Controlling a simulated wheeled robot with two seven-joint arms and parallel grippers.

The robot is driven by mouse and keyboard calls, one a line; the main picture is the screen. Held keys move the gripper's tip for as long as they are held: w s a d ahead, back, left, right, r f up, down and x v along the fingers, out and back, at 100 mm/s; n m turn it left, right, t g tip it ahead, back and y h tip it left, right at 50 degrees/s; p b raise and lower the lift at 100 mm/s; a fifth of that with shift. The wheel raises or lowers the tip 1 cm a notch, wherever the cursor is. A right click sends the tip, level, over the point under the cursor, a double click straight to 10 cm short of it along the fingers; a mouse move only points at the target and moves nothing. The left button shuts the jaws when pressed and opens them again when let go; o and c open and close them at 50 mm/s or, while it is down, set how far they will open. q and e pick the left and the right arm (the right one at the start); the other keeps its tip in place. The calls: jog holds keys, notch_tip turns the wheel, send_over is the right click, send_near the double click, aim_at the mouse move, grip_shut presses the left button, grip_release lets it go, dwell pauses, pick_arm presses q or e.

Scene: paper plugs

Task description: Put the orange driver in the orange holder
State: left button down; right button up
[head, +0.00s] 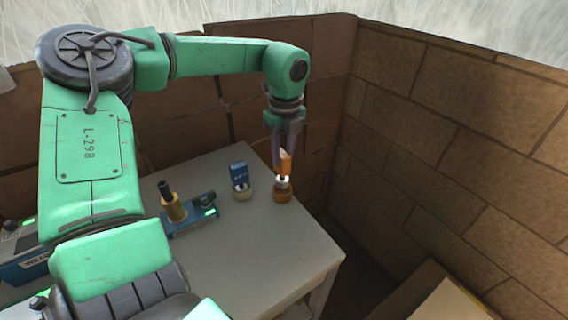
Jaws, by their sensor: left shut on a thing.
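The orange driver (285,162) is upright between the fingers of my left gripper (282,152), which is shut on it. The gripper points straight down near the back right of the grey table. The orange holder (282,194), a small round orange-brown cup, stands on the table right below the driver. A pale part shows between the driver's body and the holder. I cannot tell whether the driver's lower end is inside the holder or just above it. My right gripper is not in view.
A blue driver (238,174) stands in a tan holder (243,193) just left of the orange one. A brass-coloured cylinder with a black top (172,204) and a blue device (196,221) are further left. The table's (265,250) front right is clear. Brick walls (440,130) stand behind and right.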

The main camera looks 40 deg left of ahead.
aim_at(283, 166)
pick_arm(q)
notch_tip(283, 166, down, 4)
jog(key=shift+f+p, duration=0.1)
jog(key=shift+p, duration=0.2)
jog(key=shift+f+b, duration=0.15)
jog(key=shift+b, duration=0.2)
jog(key=c, duration=0.6)
grip_release()
jog(key=shift+r+p, duration=0.3)
jog(key=shift+r, duration=0.15)
jog(key=r, duration=0.3)
jog(key=r+b, duration=0.1)
jog(key=r, duration=0.7)
jog(key=shift+s+d+r+b, duration=0.1)
jog(key=shift+s+d+b, duration=0.1)
jog(key=shift+d+b, duration=0.15)
jog(key=shift+r, duration=0.2)
